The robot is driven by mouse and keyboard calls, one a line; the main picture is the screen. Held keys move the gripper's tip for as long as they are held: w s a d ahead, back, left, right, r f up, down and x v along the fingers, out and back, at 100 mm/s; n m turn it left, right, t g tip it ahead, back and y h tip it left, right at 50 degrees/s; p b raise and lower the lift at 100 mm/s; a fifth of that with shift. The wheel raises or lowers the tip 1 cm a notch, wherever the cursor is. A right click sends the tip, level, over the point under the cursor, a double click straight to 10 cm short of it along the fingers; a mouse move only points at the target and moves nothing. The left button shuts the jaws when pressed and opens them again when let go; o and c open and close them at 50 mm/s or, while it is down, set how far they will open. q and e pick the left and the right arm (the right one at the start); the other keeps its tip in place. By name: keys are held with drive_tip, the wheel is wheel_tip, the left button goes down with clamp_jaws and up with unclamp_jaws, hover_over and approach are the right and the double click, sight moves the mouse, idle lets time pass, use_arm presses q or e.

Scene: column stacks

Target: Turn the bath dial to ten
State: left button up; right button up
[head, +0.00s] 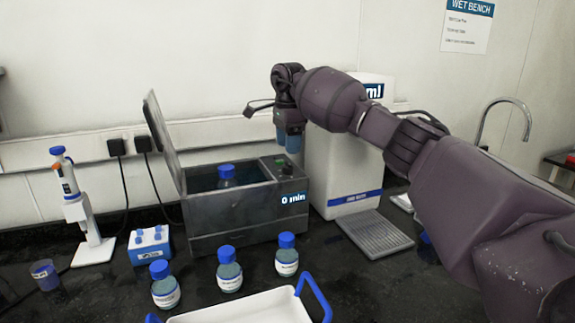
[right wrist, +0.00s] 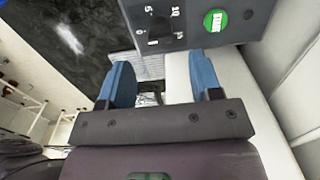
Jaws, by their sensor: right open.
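The bath (head: 235,212) is a grey box with its lid (head: 160,128) raised and a blue-capped bottle (head: 227,174) inside. Its label reads 0 min. The bath dial (right wrist: 160,27) is a dark knob on the grey panel in the right wrist view, with marks 0, 5 and 10 around it. Its exact pointer position is hard to read. My right gripper (head: 288,141) is open and empty, its blue fingers (right wrist: 162,62) hanging just above the panel, apart from the dial. My left gripper is not in view.
A green round button (right wrist: 215,21) sits beside the dial. Three blue-capped bottles (head: 229,277) and a white tray (head: 245,308) stand in front of the bath. A white dispenser (head: 340,175) stands close on the right, a pipette stand (head: 90,250) and blue rack (head: 149,247) on the left.

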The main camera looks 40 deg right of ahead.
sight(288, 163)
wheel_tip(288, 163, down, 6)
drive_tip(key=shift+f, duration=0.15)
drive_tip(key=shift+c, duration=0.2)
drive_tip(key=c, duration=0.9)
